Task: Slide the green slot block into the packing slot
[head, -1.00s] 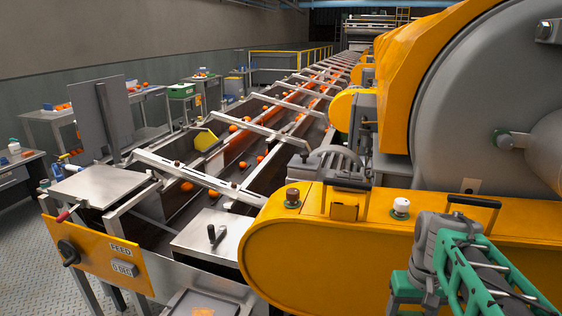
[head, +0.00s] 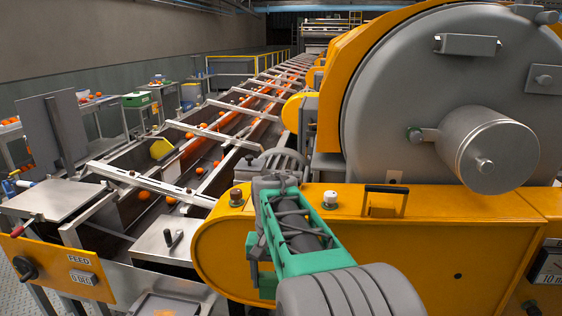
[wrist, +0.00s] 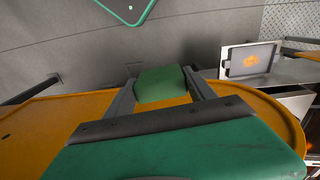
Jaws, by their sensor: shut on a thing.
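The green slot block (wrist: 162,84) shows in the wrist view between the two fingertips of my gripper (wrist: 160,88). My gripper is shut on it, with one grey finger on each side. The block is above an orange surface (wrist: 40,128); I cannot tell whether they touch. In the head view my arm covers part of the yellow-orange housing, and the gripper and block cannot be made out there. I cannot identify the packing slot in either view.
A framed panel with an orange mark (wrist: 250,60) stands right of the block in the wrist view. In the head view, the housing (head: 430,235) lies under the big grey drum (head: 450,90). A FEED panel (head: 75,268) and a conveyor with oranges (head: 205,165) are left.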

